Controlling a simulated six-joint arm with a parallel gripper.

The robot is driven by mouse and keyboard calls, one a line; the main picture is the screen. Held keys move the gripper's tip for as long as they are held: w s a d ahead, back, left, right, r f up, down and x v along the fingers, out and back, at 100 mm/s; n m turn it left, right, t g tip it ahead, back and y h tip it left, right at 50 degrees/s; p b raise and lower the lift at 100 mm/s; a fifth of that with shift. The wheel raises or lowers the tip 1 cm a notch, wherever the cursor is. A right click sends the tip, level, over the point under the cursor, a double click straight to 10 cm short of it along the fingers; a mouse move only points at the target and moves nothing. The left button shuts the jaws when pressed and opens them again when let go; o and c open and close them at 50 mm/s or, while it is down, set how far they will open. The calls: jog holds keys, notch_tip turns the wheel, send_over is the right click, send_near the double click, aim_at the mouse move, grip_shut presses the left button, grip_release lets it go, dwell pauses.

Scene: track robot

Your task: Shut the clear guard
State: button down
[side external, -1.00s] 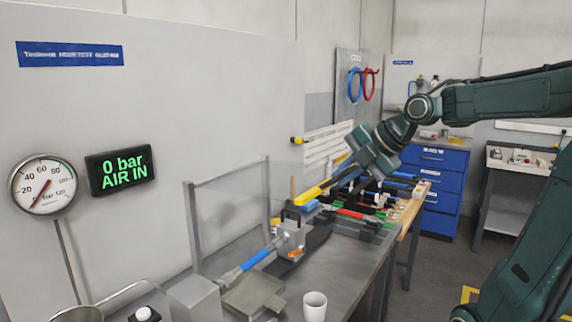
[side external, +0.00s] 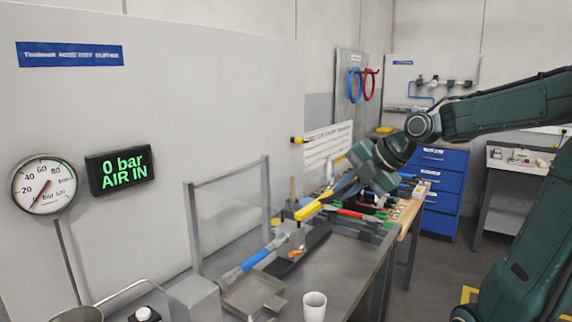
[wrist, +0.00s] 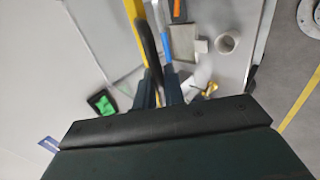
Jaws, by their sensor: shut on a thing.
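The clear guard is hard to make out; a grey-framed see-through panel (side external: 267,195) stands upright along the back of the bench, and a yellow bar (side external: 309,210) sticks out in front of it. The yellow bar also shows in the wrist view (wrist: 134,25), with a dark curved handle (wrist: 148,40) beside it. My gripper (side external: 349,187) is at the bar's far end, low over the bench. In the wrist view my gripper (wrist: 159,88) has its fingers close together on the dark handle. The exact contact is partly hidden.
The gauge (side external: 43,186) and the display (side external: 120,170) reading 0 bar are at left. Several tools lie beyond my gripper.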

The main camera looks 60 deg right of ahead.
jog(key=shift+s+f, duration=0.1)
jog(key=shift+f, duration=1.95)
jog(key=shift+f, duration=0.2)
notch_tip(320, 180, down, 6)
jog(key=shift+w+f, duration=0.2)
jog(key=shift+w, duration=0.25)
jog(key=c, duration=0.8)
grip_release()
jog(key=shift+c, duration=0.2)
jog(key=shift+s+r, duration=0.1)
jog(key=shift+r, duration=0.05)
jog(key=v, duration=0.7)
